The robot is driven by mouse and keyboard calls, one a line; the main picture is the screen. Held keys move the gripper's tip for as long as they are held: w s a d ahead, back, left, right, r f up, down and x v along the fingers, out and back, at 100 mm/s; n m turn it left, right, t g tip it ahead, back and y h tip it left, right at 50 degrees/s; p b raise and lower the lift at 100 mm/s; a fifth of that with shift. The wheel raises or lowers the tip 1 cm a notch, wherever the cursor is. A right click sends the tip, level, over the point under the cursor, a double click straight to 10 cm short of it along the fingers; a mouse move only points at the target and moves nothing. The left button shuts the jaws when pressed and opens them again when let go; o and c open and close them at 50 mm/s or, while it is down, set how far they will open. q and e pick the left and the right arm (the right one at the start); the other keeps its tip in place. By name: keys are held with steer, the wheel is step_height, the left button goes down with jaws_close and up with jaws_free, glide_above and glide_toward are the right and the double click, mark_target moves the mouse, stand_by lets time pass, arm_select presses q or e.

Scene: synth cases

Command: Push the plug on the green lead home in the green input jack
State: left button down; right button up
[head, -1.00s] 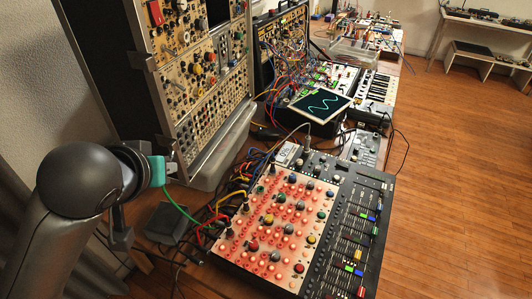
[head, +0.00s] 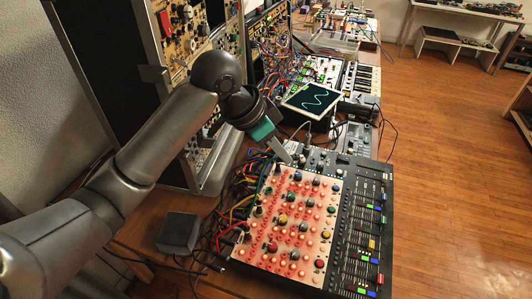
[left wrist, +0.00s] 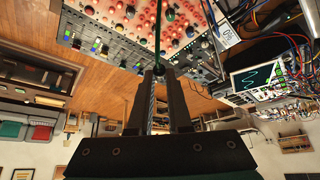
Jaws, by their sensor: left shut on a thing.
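My left gripper (head: 286,156) reaches in from the left in the head view, its fingertips over the back edge of the pink-lit panel (head: 310,215). In the left wrist view its two dark fingers (left wrist: 159,72) are closed together at the tips. A thin green lead (left wrist: 157,35) runs up from between them, across the panel (left wrist: 190,14). The plug itself is mostly hidden by the fingers, so I cannot tell how it sits. I cannot make out the green input jack in either view. My right gripper is not in view.
A fader mixer (head: 362,230) adjoins the panel's right side. Coloured patch leads crowd its left edge. A black box (head: 178,233) stands on the table at the left. A tilted screen (head: 312,99) and a tall synth rack (head: 175,50) stand behind. Wooden floor (head: 455,190) is clear at right.

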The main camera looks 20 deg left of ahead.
arm_select(q)
steer(key=m+g, duration=0.1)
steer(key=m, duration=0.1)
steer(key=w+d+m+g, duration=0.1)
steer(key=m, duration=0.1)
steer(key=shift+f+y+p, duration=0.2)
steer(key=shift+y+p, duration=0.1)
steer(key=shift+p, duration=0.1)
steer(key=m, duration=0.1)
steer(key=m+g+y, duration=0.1)
steer(key=f+m+g, duration=0.1)
steer(key=m, duration=0.1)
steer(key=shift+w+d+p, duration=0.4)
steer(key=m, duration=0.1)
steer(key=m+y, duration=0.1)
steer(key=f+m+y+p, duration=0.1)
steer(key=m, duration=0.1)
steer(key=shift+w+d, duration=0.15)
steer(key=shift+w, duration=0.1)
steer(key=shift+w+a+f+m+t+h, duration=0.45)
steer(key=shift+a+f+m+t, duration=1.15)
steer(key=shift+m, duration=1.65)
steer(key=shift+w+a+f+m+t+h, duration=0.35)
steer(key=shift+a+f+m+t, duration=0.5)
steer(key=shift+f+m, duration=1.95)
steer(key=shift+w+a+f+m+t+h, duration=0.45)
steer(key=shift+a+f+m+t, duration=0.8)
steer(key=shift+m, duration=2.5)
